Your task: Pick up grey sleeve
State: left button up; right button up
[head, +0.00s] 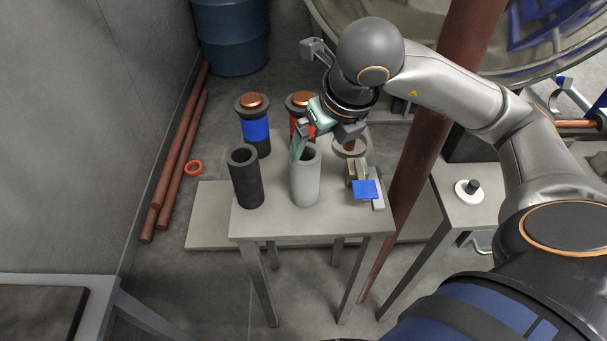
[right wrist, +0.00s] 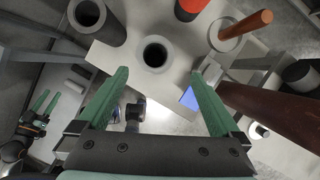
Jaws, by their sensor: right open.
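The grey sleeve (head: 305,186) is a light grey upright tube on the small table, with a dark open bore. My right gripper (head: 303,143) is just above its top. One green finger shows against the rim in the head view; the other finger is largely hidden. In the right wrist view, the open green fingers of the right gripper (right wrist: 160,74) lie either side of the grey sleeve (right wrist: 155,52), apart and holding nothing. My left gripper (right wrist: 45,103) shows at the left of the right wrist view, its fingers apart and empty.
A black sleeve (head: 247,180) stands left of the grey one. Behind are a blue-banded post (head: 256,130) and a red-banded one (head: 300,104). A blue square piece (head: 365,190) sits on a fixture at right. A red-brown pole (head: 428,130) rises beside the table (head: 275,228).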

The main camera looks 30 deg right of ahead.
aim_at(315, 159)
jog(key=x, duration=0.4)
jog(key=shift+a+x, duration=0.2)
jog(key=shift+x, duration=1.15)
jog(key=shift+a+x, duration=0.2)
jog(key=shift+x, duration=1.2)
jog(key=c, duration=1.4)
jog(key=shift+r, duration=0.15)
jog(key=shift+c, duration=0.2)
